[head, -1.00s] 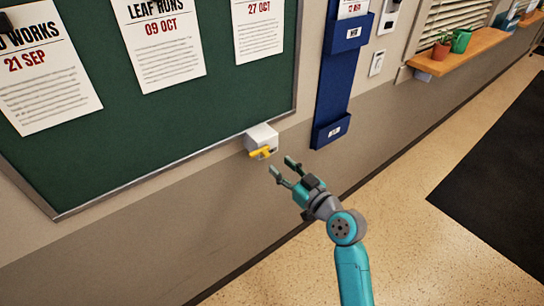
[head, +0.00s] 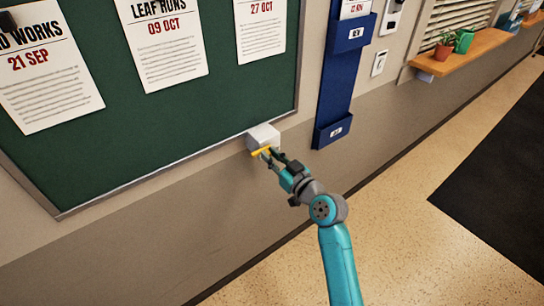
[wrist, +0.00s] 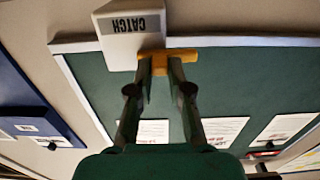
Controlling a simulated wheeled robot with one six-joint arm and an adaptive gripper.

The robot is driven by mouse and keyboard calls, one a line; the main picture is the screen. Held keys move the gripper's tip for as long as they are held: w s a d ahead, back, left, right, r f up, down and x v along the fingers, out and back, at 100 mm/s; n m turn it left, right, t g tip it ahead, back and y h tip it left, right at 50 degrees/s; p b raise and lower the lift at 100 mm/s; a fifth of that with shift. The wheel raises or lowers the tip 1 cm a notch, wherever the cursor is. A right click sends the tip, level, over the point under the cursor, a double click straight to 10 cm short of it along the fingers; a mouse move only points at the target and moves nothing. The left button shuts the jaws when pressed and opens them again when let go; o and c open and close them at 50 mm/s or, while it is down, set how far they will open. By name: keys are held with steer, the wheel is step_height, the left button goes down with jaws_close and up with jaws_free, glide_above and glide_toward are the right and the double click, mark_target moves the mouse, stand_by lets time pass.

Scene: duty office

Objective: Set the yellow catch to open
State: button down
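The yellow catch (head: 261,152) is a small lever on a white box (head: 263,136) mounted at the lower right corner of the green board. In the wrist view the box (wrist: 133,38) carries the label "CATCH", and the yellow lever (wrist: 187,55) runs sideways from it. My gripper (head: 271,157) is at the lever. In the wrist view its two fingertips (wrist: 161,66) are close together, one on each side of a yellow part of the lever, and look shut on it. The fingers hide part of the lever.
The green notice board (head: 130,140) with several paper notices fills the left. A blue wall rack (head: 338,85) hangs right of the box. A wooden shelf (head: 475,48) with plant pots is farther right. A dark mat (head: 495,165) lies on the floor.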

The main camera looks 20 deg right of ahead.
steer(key=shift+w+d, duration=0.3)
steer(key=shift+d, duration=0.55)
steer(key=shift+w+d, duration=0.25)
steer(key=shift+d, duration=0.6)
steer(key=c, duration=1.1)
jaws_free()
steer(key=shift+d, duration=0.1)
steer(key=shift+s, duration=0.1)
steer(key=v, duration=1.1)
steer(key=shift+s+d, duration=0.15)
steer(key=shift+s, duration=0.2)
